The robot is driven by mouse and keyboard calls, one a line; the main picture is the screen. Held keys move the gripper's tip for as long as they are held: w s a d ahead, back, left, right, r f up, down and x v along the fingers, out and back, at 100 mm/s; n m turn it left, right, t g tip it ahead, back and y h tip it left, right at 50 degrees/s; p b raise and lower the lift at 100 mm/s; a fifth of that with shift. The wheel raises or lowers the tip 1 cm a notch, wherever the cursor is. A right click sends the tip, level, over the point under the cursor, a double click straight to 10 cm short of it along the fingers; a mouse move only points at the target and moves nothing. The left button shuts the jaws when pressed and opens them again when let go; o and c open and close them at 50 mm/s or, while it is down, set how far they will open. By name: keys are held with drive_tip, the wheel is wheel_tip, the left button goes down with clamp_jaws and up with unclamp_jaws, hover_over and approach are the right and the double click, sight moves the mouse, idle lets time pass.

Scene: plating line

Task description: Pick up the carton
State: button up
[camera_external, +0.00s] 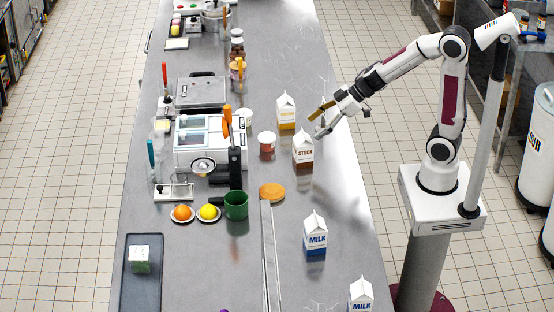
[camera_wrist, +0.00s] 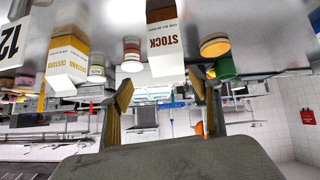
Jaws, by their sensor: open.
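Several gable-top cartons stand upright on the steel counter. The brown-based STOCK carton (camera_external: 303,152) stands just below and left of my gripper (camera_external: 319,118) in the external view. The yellow-based custard carton (camera_external: 286,111) is left of my gripper. Two blue MILK cartons, one nearer (camera_external: 361,297) and one farther (camera_external: 316,236), stand toward the front. In the wrist view, which is upside down, the STOCK carton (camera_wrist: 165,42) appears between and beyond my open fingers, and the custard carton (camera_wrist: 68,60) is to its left. My fingers hold nothing. Whether a finger touches a carton is unclear.
The steel counter (camera_external: 345,190) is clear right of the STOCK carton. A reddish tub (camera_external: 267,143), an orange-brown disc (camera_external: 272,191) and a green cup (camera_external: 236,206) are to its left. A raised metal rail (camera_external: 270,255) runs along the front middle.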

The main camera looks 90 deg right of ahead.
sight(303, 144)
drive_tip(key=shift+s+a+f+g+y, duration=0.2)
drive_tip(key=shift+s+a+f+y, duration=0.1)
drive_tip(key=shift+f, duration=0.25)
drive_tip(key=shift+s+a+f+g+y, duration=0.15)
drive_tip(key=shift+a+f+g+y, duration=0.1)
drive_tip(key=shift+f, duration=0.3)
drive_tip(key=shift+w+f, duration=0.1)
drive_tip(key=shift+w, duration=0.05)
drive_tip(key=shift+x, duration=1.15)
drive_tip(key=shift+w+r+x, duration=0.1)
drive_tip(key=shift+w+x, duration=0.05)
drive_tip(key=shift+x, duration=1.15)
drive_tip(key=shift+w+r+x, duration=0.1)
drive_tip(key=shift+x, duration=1.15)
drive_tip(key=shift+d, duration=0.15)
drive_tip(key=c, duration=1.6)
drive_tip(key=shift+c, duration=0.2)
